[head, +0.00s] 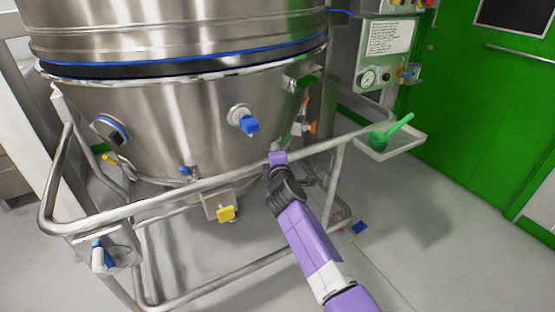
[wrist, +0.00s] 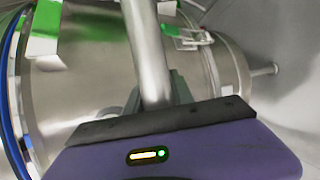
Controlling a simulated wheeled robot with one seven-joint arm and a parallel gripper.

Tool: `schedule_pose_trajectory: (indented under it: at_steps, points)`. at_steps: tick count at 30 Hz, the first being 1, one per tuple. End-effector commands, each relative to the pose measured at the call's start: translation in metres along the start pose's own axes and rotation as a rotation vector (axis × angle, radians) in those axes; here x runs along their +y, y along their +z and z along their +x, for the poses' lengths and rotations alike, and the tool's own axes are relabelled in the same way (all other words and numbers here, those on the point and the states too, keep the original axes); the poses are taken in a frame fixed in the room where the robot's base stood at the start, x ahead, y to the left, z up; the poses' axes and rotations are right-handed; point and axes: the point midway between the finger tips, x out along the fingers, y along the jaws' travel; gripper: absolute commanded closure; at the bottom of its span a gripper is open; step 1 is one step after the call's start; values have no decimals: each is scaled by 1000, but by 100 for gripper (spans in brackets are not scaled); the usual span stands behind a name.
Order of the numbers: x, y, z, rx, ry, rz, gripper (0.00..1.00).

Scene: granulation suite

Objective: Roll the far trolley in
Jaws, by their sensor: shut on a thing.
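The trolley is a steel tube frame (head: 150,209) around a large steel bowl (head: 185,125). My gripper (head: 279,160) is shut on the trolley's top front rail, right of its middle. The rail also shows in the wrist view (wrist: 148,55), running up from my jaws, with the bowl's shiny wall behind it. My fingertips are mostly hidden behind the rail and my gripper's body. The bowl sits close below a steel cylinder (head: 180,30) with a black and blue ring; I cannot tell whether they touch.
A control panel with a gauge (head: 368,78) stands behind on the right. A small tray (head: 398,142) holding a green scoop (head: 390,131) sticks out beside the trolley's right end. A green door (head: 480,110) is at the right. A small blue item (head: 359,228) lies low near the frame. The right floor is clear.

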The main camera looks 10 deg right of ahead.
Motion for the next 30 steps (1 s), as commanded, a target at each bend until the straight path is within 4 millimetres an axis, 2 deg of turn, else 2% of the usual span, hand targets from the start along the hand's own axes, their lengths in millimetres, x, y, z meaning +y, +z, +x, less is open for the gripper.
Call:
schedule_pose_trajectory:
  at_steps: [1, 9, 10, 12, 13, 23, 30]
  points:
    - [10, -8, -1, 13, 16, -1, 100]
    - [11, -8, -1, 14, 18, -1, 100]
    - [11, -8, -1, 14, 18, -1, 67]
    - [11, -8, -1, 13, 18, -1, 53]
    - [10, -8, -1, 12, 17, -1, 50]
    - [5, -3, -1, 5, 7, 0, 50]
    - [7, -3, -24, 6, 6, 0, 50]
